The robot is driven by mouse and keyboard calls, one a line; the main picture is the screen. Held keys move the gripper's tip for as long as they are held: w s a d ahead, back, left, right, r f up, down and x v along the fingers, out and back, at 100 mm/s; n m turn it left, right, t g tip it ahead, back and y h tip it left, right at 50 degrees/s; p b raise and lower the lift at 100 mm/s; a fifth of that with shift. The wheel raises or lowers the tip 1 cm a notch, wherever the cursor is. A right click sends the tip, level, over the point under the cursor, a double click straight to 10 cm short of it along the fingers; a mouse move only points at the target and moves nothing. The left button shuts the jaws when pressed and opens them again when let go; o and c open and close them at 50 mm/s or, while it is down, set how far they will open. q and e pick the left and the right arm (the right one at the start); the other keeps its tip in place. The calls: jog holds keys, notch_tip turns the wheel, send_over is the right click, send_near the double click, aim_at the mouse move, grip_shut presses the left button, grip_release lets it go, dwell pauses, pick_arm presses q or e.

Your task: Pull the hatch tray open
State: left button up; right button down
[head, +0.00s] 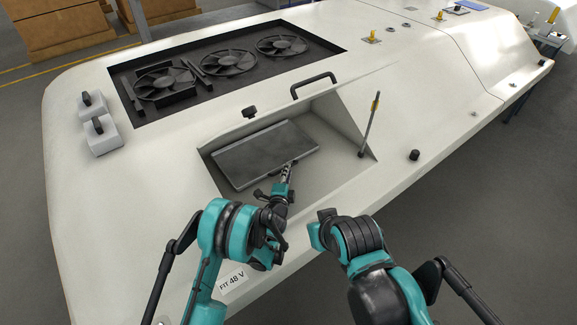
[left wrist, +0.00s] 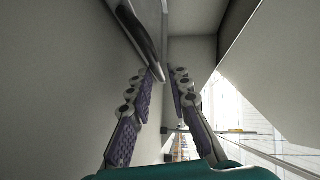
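The hatch tray (head: 262,152) looks like a dark grey slab with a lighter front edge, tilted inside the recess of the white casing. My left gripper (head: 291,166) reaches into the recess at the tray's right front edge. In the left wrist view its two purple-padded fingers (left wrist: 164,74) lean inward with a gap between the tips. A dark curved edge (left wrist: 140,38), perhaps a tray lip or handle, ends near the tips, and I see no clear grip on it. My right arm shows at the lower middle, but its fingers are not visible.
The recess has a slanted white side wall (head: 345,115) and a black bar handle (head: 313,84) above it. A thin rod with a yellow tag (head: 371,122) stands at its right. Fans (head: 228,62) sit in a dark bay behind.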

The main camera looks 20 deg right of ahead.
pick_arm(q)
jog(key=shift+b+x, duration=0.4)
jog(key=shift+x, duration=1.4)
jog(key=shift+f, duration=0.1)
grip_shut()
